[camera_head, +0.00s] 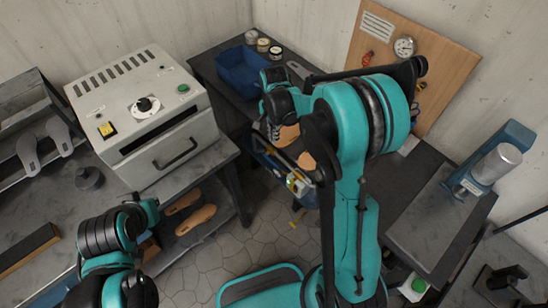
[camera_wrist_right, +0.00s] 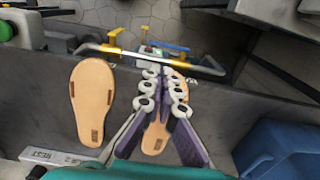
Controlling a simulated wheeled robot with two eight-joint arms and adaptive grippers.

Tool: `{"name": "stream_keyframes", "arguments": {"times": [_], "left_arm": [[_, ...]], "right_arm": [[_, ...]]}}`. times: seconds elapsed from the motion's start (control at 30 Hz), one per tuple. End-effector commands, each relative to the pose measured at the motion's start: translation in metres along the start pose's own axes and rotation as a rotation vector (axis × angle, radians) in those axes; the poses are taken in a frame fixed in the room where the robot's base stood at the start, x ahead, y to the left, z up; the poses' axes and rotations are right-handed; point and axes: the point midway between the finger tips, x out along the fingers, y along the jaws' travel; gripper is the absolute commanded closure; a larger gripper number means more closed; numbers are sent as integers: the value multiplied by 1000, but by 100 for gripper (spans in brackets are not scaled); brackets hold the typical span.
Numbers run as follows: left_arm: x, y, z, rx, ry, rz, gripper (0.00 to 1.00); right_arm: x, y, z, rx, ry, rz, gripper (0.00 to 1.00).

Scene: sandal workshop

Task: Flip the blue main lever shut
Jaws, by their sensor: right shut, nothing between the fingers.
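My right gripper (camera_wrist_right: 163,76) is shut and empty, its purple-padded fingers together above a tan sandal sole (camera_wrist_right: 155,138). In the head view it shows small and partly hidden by my arm, near the bench's front edge (camera_head: 272,132). A metal bar with yellow sleeves (camera_wrist_right: 205,64) runs along that edge, beyond the fingertips. Small blue and yellow parts (camera_wrist_right: 175,46) sit by the bar. I cannot tell which of them is the blue main lever, or how it is set.
A second sole (camera_wrist_right: 90,100) lies beside the gripper. A blue bin (camera_head: 240,70) stands on the back bench. A wooden panel (camera_head: 455,75) with a gauge (camera_head: 404,46) leans at the wall. A grey oven (camera_head: 150,110) stands left; a blue press (camera_head: 512,140) stands right.

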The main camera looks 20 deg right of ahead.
Motion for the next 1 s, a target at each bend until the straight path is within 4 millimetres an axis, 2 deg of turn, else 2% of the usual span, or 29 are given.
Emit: {"name": "stream_keyframes", "arguments": {"times": [0.27, 0.43, 0.8, 1.0], "left_arm": [[0, 0, 0, 0, 0, 0, 100], [4, 0, 3, 0, 0, 0, 100], [20, 0, 14, 0, 0, 0, 100], [27, 0, 20, 0, 0, 0, 100]], "right_arm": [[1, 0, 0, -1, 0, -1, 100], [14, 0, 0, -2, 0, -1, 100], [91, 0, 0, -2, 1, -1, 100], [124, 0, 0, -3, 1, -1, 100]]}}
